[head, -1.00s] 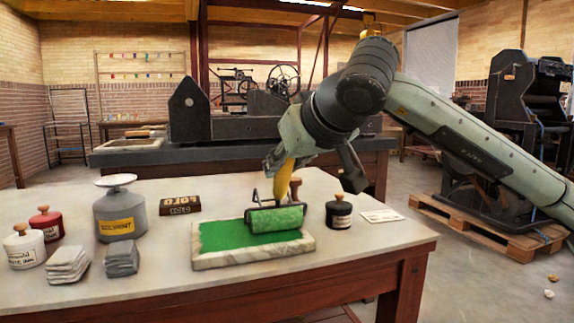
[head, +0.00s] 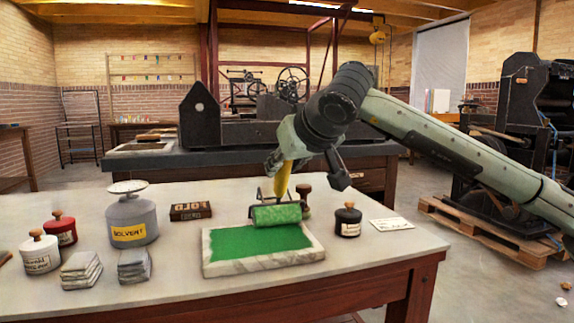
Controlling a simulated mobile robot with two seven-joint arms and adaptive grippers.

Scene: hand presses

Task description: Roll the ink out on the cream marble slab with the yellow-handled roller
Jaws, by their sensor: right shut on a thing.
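The cream marble slab (head: 291,259) lies on the table with green ink (head: 245,242) spread over most of its top. The roller (head: 277,214) has a green-coated drum and a yellow handle (head: 283,180). Its drum is over the slab's far edge; I cannot tell whether it touches the ink. My right gripper (head: 300,168) is above it, shut on the yellow handle, which stands nearly upright. My left gripper is not in view.
A black ink jar (head: 347,221) and a white card (head: 390,224) are right of the slab. A solvent can (head: 131,217), grey cloth stacks (head: 81,270), a red jar (head: 61,229), a white jar (head: 40,252) and a dark block (head: 190,211) are left. The table's front is clear.

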